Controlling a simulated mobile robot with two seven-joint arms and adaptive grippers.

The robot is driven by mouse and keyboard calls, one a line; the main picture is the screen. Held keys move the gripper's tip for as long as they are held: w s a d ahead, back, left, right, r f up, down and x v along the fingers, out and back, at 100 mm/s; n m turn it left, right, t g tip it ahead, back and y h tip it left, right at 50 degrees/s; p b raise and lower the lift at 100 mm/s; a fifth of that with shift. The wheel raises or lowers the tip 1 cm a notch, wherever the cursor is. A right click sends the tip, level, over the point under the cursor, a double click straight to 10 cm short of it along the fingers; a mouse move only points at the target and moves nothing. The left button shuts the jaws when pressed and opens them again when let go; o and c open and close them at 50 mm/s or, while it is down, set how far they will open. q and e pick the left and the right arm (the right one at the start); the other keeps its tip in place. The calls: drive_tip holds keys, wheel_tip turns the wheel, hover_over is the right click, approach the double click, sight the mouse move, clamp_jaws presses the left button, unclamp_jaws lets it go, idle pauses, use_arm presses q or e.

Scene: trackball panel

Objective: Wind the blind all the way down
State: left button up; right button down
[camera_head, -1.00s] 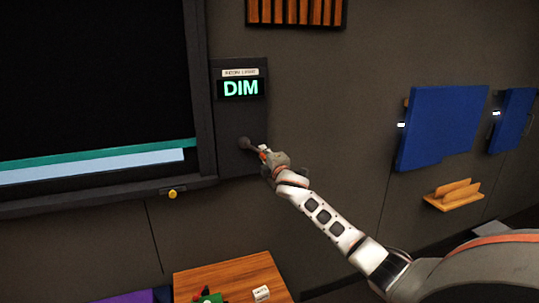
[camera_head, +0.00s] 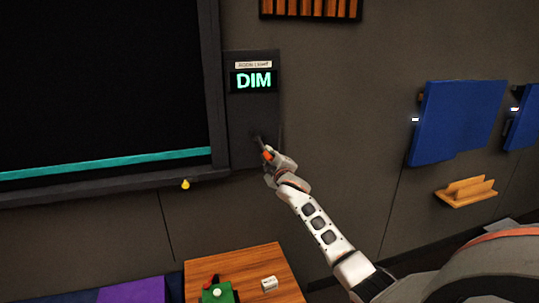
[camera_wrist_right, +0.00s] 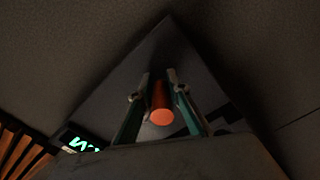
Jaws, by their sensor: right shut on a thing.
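The blind (camera_head: 105,85) is a large black sheet in a dark frame at the left of the head view. A teal bar (camera_head: 110,164) runs along its bottom edge, close to the frame's sill, with no light-blue strip showing below it. A dark panel (camera_head: 240,118) beside the frame carries a crank with an orange handle (camera_head: 267,155). My right gripper (camera_head: 270,162) is at this crank and shut on the orange handle, which shows between both fingers in the right wrist view (camera_wrist_right: 161,105). The gripper partly hides the crank. My left gripper is not in view.
A lit display (camera_head: 254,80) on the panel reads DIM. A yellow knob (camera_head: 185,184) sits under the sill. A wooden table (camera_head: 245,262) with a green block (camera_head: 217,294) and a white block (camera_head: 269,283) stands below. Blue panels (camera_head: 455,120) and a wooden rack (camera_head: 466,191) are at right.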

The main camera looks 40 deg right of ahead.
drive_tip(key=shift+w+a+r, duration=0.1)
drive_tip(key=shift+a+r, duration=0.2)
drive_tip(key=shift+r, duration=0.2)
drive_tip(key=c, duration=1.9)
unclamp_jaws()
drive_tip(key=shift+w+a, duration=0.1)
drive_tip(key=shift+a, duration=0.05)
drive_tip(key=shift+d+f, duration=0.25)
drive_tip(key=v, duration=1.2)
drive_tip(key=shift+r, duration=0.1)
